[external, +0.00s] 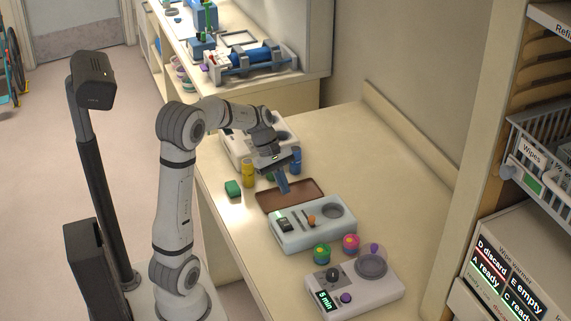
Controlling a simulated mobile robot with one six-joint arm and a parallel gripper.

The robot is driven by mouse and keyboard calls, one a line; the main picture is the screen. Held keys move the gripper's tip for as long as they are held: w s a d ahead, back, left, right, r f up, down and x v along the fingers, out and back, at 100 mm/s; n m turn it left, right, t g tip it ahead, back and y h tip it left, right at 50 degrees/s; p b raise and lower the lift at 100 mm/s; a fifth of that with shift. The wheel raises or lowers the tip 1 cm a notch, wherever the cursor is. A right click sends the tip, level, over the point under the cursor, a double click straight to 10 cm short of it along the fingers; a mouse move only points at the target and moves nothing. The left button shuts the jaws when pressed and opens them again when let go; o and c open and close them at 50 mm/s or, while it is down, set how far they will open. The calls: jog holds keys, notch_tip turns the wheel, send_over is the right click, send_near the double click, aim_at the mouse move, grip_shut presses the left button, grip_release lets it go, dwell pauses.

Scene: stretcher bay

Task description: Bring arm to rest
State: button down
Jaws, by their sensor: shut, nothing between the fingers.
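My arm reaches out over the cream counter (401,165), bent at the elbow with its hand pointing down. My gripper (283,188) is shut and empty. In the picture it shows just above the left part of a brown tray (310,192). I cannot tell its exact height over the tray.
A yellow cylinder (248,173), a blue cylinder (295,160) and a green block (233,188) stand close around my gripper. White devices (345,238) (377,291) sit in front, with small round pots (321,253) between. The counter's right side is clear.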

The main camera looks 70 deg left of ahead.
jog(key=s+d+r+m+y, duration=0.1)
jog(key=s+d+m+y, duration=0.1)
jog(key=s+d+m, duration=0.5)
jog(key=s+d+r+m+t+y, duration=0.1)
jog(key=s+d+r+m+y, duration=0.1)
jog(key=s+d+m, duration=0.5)
jog(key=shift+s+d+m+y, duration=0.2)
jog(key=shift+d+m+y, duration=0.6)
jog(key=shift+d+m, duration=1.2)
jog(key=shift+a+m, duration=0.3)
jog(key=shift+a, duration=0.05)
